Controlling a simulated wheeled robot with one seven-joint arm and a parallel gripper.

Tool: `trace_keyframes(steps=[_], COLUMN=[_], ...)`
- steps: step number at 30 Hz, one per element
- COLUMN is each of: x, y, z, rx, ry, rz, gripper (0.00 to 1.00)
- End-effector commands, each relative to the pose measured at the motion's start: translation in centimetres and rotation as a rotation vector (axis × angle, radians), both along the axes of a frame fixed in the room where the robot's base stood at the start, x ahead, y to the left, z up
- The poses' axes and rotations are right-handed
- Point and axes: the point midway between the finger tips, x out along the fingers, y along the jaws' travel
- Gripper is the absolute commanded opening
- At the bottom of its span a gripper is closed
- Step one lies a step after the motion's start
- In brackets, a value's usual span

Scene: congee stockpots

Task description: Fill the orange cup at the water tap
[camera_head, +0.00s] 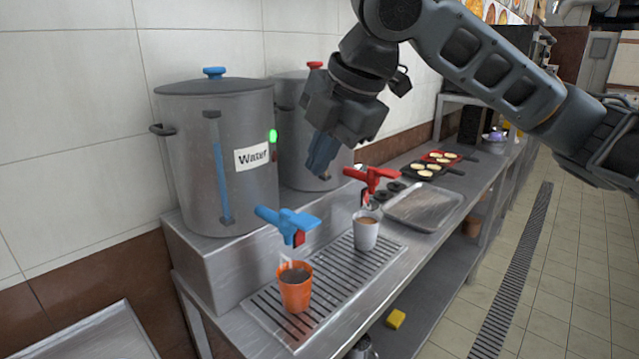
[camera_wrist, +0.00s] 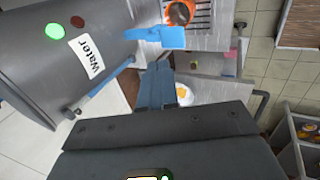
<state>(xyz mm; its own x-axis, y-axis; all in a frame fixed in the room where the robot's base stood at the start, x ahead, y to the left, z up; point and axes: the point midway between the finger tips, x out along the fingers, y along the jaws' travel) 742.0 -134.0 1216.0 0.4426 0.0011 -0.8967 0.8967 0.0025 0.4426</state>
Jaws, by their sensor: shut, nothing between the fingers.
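The orange cup (camera_head: 296,292) stands upright on the drip grate, under the blue-handled tap (camera_head: 288,222) of the pot labelled "Water" (camera_head: 205,150). Its inside looks dark; I cannot tell how full it is. A pale patch shows at the spout just above the cup, too small to tell if it is flow. In the wrist view the cup (camera_wrist: 181,13) is at the top edge, partly cut off, behind the blue tap handle (camera_wrist: 160,36). My gripper (camera_head: 321,155) is shut and empty, above and to the right of the blue tap, apart from it. Its fingers (camera_wrist: 156,84) also show in the wrist view.
A green light (camera_head: 273,136) glows on the water pot. A second pot (camera_head: 297,110) has a red tap (camera_head: 372,178) over a pale cup of brown liquid (camera_head: 366,236). A metal tray (camera_head: 424,207) and pans lie beyond. A yellow sponge (camera_head: 396,319) lies below.

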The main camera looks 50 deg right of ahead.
Motion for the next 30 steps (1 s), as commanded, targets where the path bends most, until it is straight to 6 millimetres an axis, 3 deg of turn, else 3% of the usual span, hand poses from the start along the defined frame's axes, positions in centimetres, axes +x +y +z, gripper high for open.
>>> trace_keyframes(steps=[3,9,30], x=[-0.3,-0.7,-0.8], y=[0.1,0.0,0.0], z=[1.9,3.7,3.9], rx=[0.0,0.0,0.0], ry=[-0.001,0.0,0.001], rz=[0.001,0.001,0.001], gripper=[0.0,0.0,0.0])
